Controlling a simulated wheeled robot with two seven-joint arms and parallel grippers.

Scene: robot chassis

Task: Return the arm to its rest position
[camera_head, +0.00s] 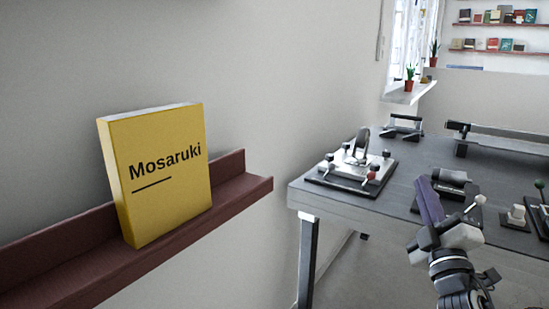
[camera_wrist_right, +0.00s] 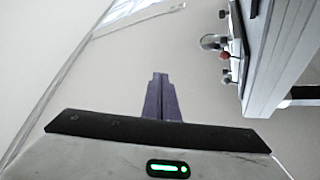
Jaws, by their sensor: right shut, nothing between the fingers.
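My right gripper (camera_head: 428,203) is at the right of the head view, in front of the grey workbench, with its purple fingers pointing up and to the left. In the right wrist view the gripper (camera_wrist_right: 160,78) shows with its fingers together and nothing between them. It touches nothing that I can see. My left gripper is in neither view.
A yellow book (camera_head: 168,180) marked Mosaruki stands upright on a dark red wall shelf (camera_head: 60,262) at the left. The grey workbench (camera_head: 300,190) carries several devices, among them a base with a red-knobbed lever (camera_head: 350,172). Open floor lies between shelf and bench.

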